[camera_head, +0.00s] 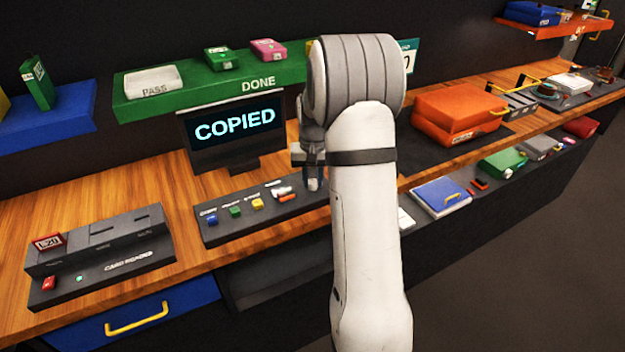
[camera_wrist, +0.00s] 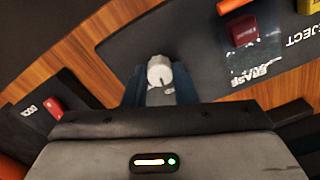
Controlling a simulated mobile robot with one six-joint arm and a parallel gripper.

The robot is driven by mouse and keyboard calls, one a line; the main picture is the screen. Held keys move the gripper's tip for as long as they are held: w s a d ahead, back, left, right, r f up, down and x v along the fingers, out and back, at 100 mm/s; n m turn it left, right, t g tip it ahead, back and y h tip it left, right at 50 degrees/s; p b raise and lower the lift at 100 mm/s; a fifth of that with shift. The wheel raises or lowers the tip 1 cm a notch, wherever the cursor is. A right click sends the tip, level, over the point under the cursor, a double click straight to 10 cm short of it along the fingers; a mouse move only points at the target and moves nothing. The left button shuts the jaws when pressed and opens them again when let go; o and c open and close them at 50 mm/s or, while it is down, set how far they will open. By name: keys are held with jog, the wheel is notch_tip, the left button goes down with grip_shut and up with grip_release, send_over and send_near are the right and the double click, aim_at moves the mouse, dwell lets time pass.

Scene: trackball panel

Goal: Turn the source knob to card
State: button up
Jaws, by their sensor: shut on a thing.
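The source knob (camera_wrist: 159,70) shows in the wrist view as a round white cap with a dark line on its face. The line points towards the lower edge of the picture, slightly right. My gripper (camera_wrist: 160,92) has its two blue fingers on either side of the knob and is shut on it. In the head view, my gripper (camera_head: 312,180) is at the right end of the dark control panel (camera_head: 235,231), and my arm hides much of that area. I cannot read any position labels around the knob.
The control panel carries blue (camera_head: 212,219), green (camera_head: 235,211) and yellow (camera_head: 257,204) buttons, and a red button (camera_wrist: 242,30) under a clear cover. A monitor (camera_head: 236,130) behind it reads COPIED. A card reader (camera_head: 100,259) stands left. Orange cases (camera_head: 460,110) lie right.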

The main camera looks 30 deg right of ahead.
aim_at(312, 181)
jog(key=shift+n, duration=0.8)
jog(key=o, duration=1)
notch_tip(312, 181, up, 8)
jog(key=shift+f+b, duration=0.1)
jog(key=shift+b, duration=0.35)
jog(key=s+a+r+n+t, duration=0.1)
jog(key=s+a+r, duration=0.4)
jog(key=s+a, duration=0.5)
jog(key=shift+n+t, duration=0.9)
jog(key=s+a, duration=0.2)
jog(key=s, duration=0.3)
jog(key=s+a+f, duration=0.1)
jog(key=s+a, duration=0.1)
jog(key=s, duration=0.4)
jog(key=s+a+f, duration=0.1)
jog(key=s+a, duration=0.1)
jog(key=s, duration=0.4)
